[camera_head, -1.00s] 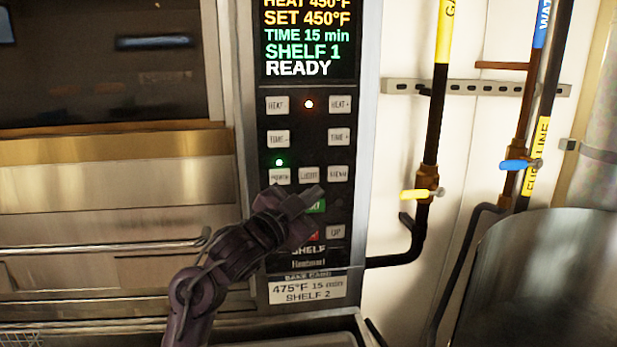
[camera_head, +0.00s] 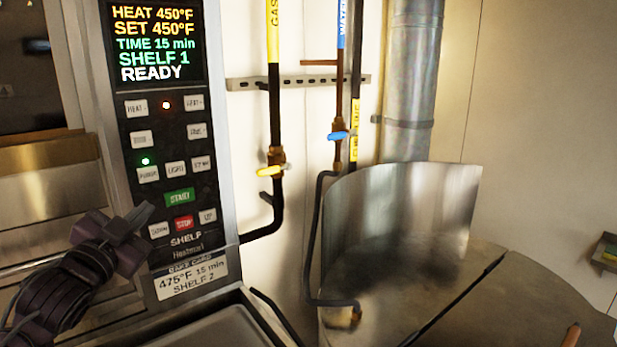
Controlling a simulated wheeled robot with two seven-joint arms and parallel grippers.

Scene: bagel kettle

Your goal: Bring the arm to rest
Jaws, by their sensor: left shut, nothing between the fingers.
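My left gripper (camera_head: 140,216) is dark purple-grey, shut and empty. It comes in from the lower left and its tip shows in front of the left side of the oven's control panel (camera_head: 165,130), near the lower buttons. I cannot tell whether it touches the panel. The display (camera_head: 155,45) reads HEAT 450°F, SET 450°F, TIME 15 min, SHELF 1, READY. A red light and a green light are lit among the buttons. My right gripper is not in view.
A card (camera_head: 191,280) below the panel reads 475°F 15 min, SHELF 2. A black gas pipe with a yellow valve (camera_head: 270,171) and a water pipe with a blue valve (camera_head: 338,135) stand right of the oven. A curved metal shield (camera_head: 420,210) stands at right.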

